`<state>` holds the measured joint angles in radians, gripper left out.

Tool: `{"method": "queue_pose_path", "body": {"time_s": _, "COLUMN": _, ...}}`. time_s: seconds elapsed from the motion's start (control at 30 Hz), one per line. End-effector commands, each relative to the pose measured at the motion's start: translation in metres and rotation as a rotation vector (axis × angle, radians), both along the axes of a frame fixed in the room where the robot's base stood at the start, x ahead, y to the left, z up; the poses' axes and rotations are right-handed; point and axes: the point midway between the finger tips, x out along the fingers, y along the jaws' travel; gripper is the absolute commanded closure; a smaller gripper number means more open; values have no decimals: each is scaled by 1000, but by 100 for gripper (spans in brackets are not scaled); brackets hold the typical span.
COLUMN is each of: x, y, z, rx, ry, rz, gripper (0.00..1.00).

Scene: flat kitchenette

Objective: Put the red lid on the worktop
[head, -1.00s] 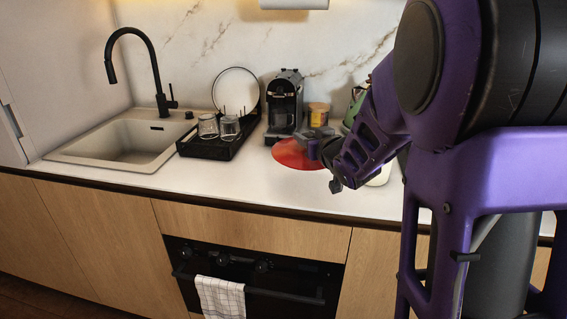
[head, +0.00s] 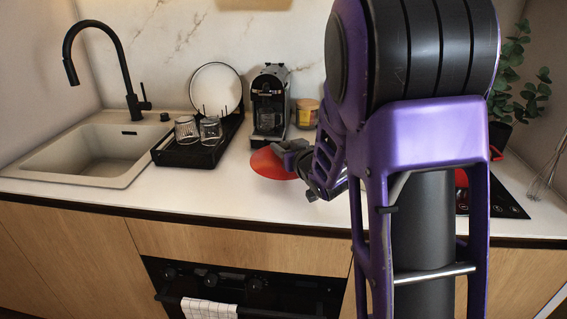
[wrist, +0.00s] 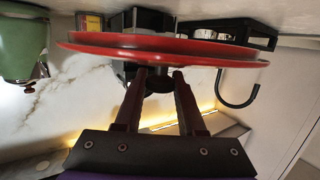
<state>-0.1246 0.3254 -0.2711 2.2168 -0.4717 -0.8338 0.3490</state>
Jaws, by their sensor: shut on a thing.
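The red lid (head: 268,164) is a round, shallow disc near the coffee machine, over the white worktop (head: 190,192). In the wrist view, which looks upside down, the lid (wrist: 110,46) spans the picture nearly level. My gripper (wrist: 160,78) is shut on the lid's dark knob, with one finger on each side. In the head view my gripper (head: 292,152) is at the lid's right side, partly hidden by my arm. The worktop also shows along the top of the wrist view (wrist: 285,14). I cannot tell exactly how much gap is under the lid.
A coffee machine (head: 270,100) and a yellow-labelled jar (head: 307,113) stand behind the lid. A black dish rack (head: 190,154) with two glasses and a plate is to the left, beside the sink (head: 90,155). A hob (head: 500,200) is at the right. The front worktop is clear.

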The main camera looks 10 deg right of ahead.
Motion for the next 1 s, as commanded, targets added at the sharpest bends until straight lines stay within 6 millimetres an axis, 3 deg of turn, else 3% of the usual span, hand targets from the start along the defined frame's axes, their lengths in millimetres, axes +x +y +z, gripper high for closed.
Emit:
{"method": "queue_pose_path", "body": {"time_s": 0.3, "x": 0, "y": 1, "z": -36, "rx": -1, "ry": -1, "rz": 1, "gripper": 100}}
{"method": "queue_pose_path", "body": {"time_s": 1.0, "x": 0, "y": 0, "z": -48, "rx": -1, "ry": -2, "rz": 0, "gripper": 100}}
